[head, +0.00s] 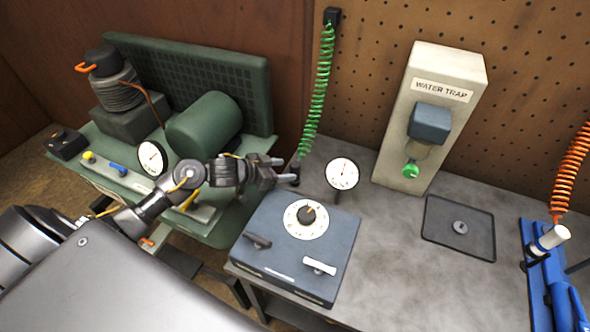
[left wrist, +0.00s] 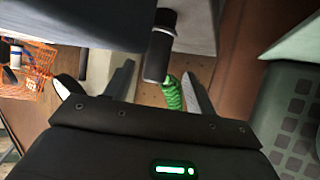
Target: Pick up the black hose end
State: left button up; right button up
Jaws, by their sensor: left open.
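The black hose end (head: 295,167) hangs at the bottom of the green coiled hose (head: 319,85), above the back left of the grey bench. My left gripper (head: 286,170) reaches it from the left, open, with its fingertips at the hose end. In the left wrist view the black hose end (left wrist: 159,54) shows just ahead of the open left gripper (left wrist: 158,82), roughly in line with the gap between the fingers. The green coil (left wrist: 172,93) shows there too. I cannot tell whether a finger touches the hose end. My right gripper is out of view.
A blue-grey box with a dial (head: 296,245) stands just below the gripper. A round gauge (head: 342,174) is close on the right. The green machine (head: 205,124) is on the left. The water trap (head: 430,118), black tray (head: 459,228) and orange coil (head: 572,170) are further right.

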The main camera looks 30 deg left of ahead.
aim_at(295, 169)
pick_arm(q)
jog(key=shift+w+d, duration=0.1)
jog(key=shift+d, duration=0.05)
jog(key=p+x, duration=0.1)
jog(key=x, duration=0.4)
jog(key=shift+d+r, duration=0.15)
jog(key=c, duration=1.2)
jog(key=shift+o, duration=0.2)
